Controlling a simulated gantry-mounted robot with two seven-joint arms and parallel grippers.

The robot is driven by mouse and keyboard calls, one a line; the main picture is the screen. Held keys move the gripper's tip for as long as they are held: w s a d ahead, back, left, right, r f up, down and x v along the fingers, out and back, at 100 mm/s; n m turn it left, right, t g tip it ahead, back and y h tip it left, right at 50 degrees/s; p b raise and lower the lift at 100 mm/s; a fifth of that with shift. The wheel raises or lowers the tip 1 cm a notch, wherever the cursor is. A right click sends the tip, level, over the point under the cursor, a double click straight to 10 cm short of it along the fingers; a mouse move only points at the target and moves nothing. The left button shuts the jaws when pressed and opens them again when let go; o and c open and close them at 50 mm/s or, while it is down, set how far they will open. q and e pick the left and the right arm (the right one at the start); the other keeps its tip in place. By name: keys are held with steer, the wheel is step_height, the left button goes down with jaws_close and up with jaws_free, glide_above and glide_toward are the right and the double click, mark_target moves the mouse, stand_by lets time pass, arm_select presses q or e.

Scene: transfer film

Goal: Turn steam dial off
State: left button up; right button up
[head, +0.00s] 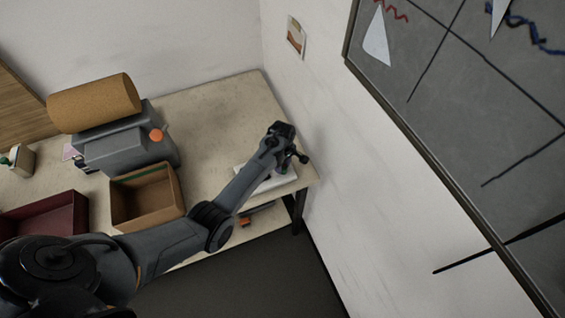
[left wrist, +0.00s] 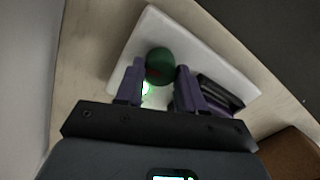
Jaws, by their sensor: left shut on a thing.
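A white panel (left wrist: 205,52) lies on the table and carries a dark green round dial (left wrist: 160,66). In the left wrist view my left gripper (left wrist: 160,72) has its two purple fingers on either side of the dial and is shut on it. A small bright green glow (left wrist: 147,90) shows beside the left finger. In the head view my left gripper (head: 287,150) is over the white panel (head: 283,180) at the table's right end, and the arm hides most of the panel and the dial. My right gripper is in neither view.
A black ridged part (left wrist: 218,92) is on the panel right of the fingers. On the table (head: 215,115) stand a grey machine with a cork-brown roll (head: 95,103), an open brown box (head: 146,197) and a dark red tray (head: 50,217). A wall stands close on the right.

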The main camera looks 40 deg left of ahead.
arm_select(q)
steer(key=n+p, duration=0.1)
steer(key=n, duration=0.2)
steer(key=shift+d+r+n+p, duration=0.1)
steer(key=shift+r+n+p, duration=0.05)
steer(key=shift+n+p, duration=0.2)
steer(key=shift+n, duration=0.85)
steer(key=n, duration=0.2)
steer(key=shift+n, duration=0.4)
steer(key=n, duration=0.3)
steer(key=shift+n, duration=0.3)
steer(key=shift+s+n+b, duration=0.1)
steer(key=shift+n+b, duration=0.9)
steer(key=shift+n, duration=0.9)
steer(key=o, duration=1)
